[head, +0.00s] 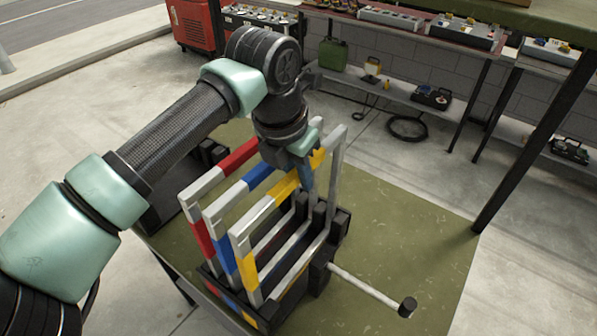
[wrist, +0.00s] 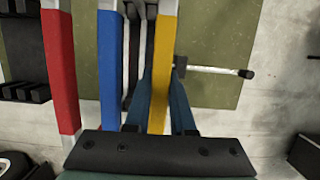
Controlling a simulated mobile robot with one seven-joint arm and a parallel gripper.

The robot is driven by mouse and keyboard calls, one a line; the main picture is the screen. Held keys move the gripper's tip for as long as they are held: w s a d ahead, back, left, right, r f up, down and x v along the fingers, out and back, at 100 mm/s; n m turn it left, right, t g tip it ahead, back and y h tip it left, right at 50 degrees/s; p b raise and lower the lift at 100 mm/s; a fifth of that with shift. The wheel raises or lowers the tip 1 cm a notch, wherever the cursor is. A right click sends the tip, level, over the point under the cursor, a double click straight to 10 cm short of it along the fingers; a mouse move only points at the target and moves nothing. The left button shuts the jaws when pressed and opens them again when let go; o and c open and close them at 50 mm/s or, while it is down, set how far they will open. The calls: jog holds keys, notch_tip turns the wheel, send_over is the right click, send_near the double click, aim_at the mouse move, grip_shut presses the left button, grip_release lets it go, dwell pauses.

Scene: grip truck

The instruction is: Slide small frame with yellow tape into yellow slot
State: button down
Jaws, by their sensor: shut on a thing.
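The small frame with yellow tape (head: 284,187) stands upright at the near right side of a dark slotted rack (head: 317,279). My gripper (head: 307,178) is shut on its top bar, towards the far end. In the wrist view, the yellow-taped bar (wrist: 164,50) runs between my two fingers (wrist: 162,98). The rack's front has red, blue and yellow marks, with the yellow mark (head: 250,319) below the frame's near post. The frame's lower edge is partly hidden by the rack, so I cannot tell how deep it sits in the slot.
A blue-taped frame (head: 222,248) and a red-taped frame (head: 203,242) stand beside it to the left. A pale rod (head: 365,287) with a black knob sticks out right from the rack. The green mat (head: 400,235) is clear at right. A dark table leg (head: 535,135) stands beyond.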

jog(key=shift+f, duration=0.15)
dwell(0.3)
jog(key=c, duration=0.7)
grip_release()
